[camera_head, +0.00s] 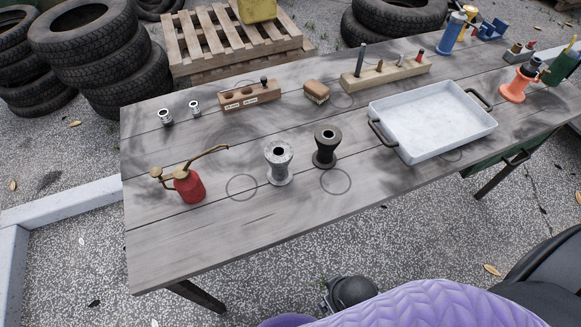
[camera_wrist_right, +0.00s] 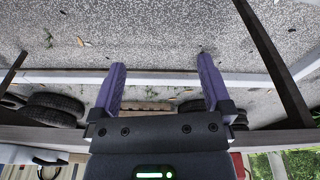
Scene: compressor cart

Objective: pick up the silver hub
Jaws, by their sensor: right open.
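The silver hub (camera_head: 278,163) stands upright on the grey wooden table (camera_head: 200,236), left of a dark hub (camera_head: 327,147) of similar spool shape. The two hubs are apart, and nothing holds the silver one. My right gripper (camera_wrist_right: 162,85) shows in the right wrist view with its two purple fingers wide apart and nothing between them. Gravel and a pale beam lie beyond its fingers, and neither hub shows in that view. My left gripper is in neither view.
A red oil can (camera_head: 188,185) with a brass spout stands left of the silver hub. A white tray (camera_head: 432,121) lies to the right. Wooden blocks (camera_head: 250,95) and small sockets (camera_head: 165,117) sit behind. The table's front left is clear.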

